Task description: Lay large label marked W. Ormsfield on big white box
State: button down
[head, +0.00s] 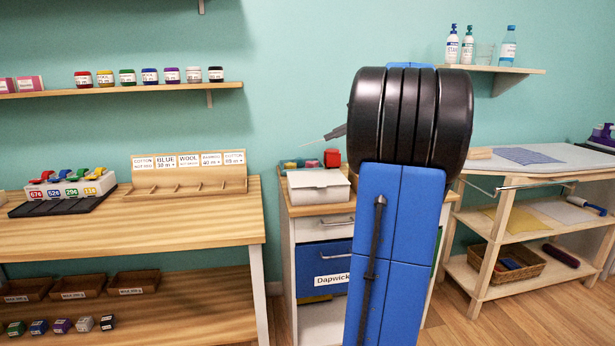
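A white box (318,188) with a flat top stands on the wooden top of a small cabinet, left of my blue arm. My gripper (333,133) shows only in part, past the left side of my arm's black joint, above and a little behind the box in the picture. A thin grey piece points left from it. I cannot tell if that is a finger or a flat thing seen edge-on. No label reading W. Ormsfield can be made out. A label reading Dapwick (332,280) is on a blue box in the cabinet, partly hidden by my arm.
Small coloured things and a red jar (332,158) stand behind the white box. A wooden table (190,220) with a sign rack (187,180) is at left. A shelved bench (530,215) with a basket (508,263) is at right. Floor shows between.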

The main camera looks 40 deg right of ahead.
jog(key=shift+f, duration=4.8)
jog(key=c, duration=2.3)
grip_release()
jog(key=shift+s, duration=0.1)
jog(key=v, duration=0.8)
jog(key=r, duration=0.2)
jog(key=s+r, duration=0.1)
jog(key=r, duration=0.2)
jog(key=s+r, duration=0.1)
jog(key=r, duration=0.1)
jog(key=shift+s+d+r, duration=0.25)
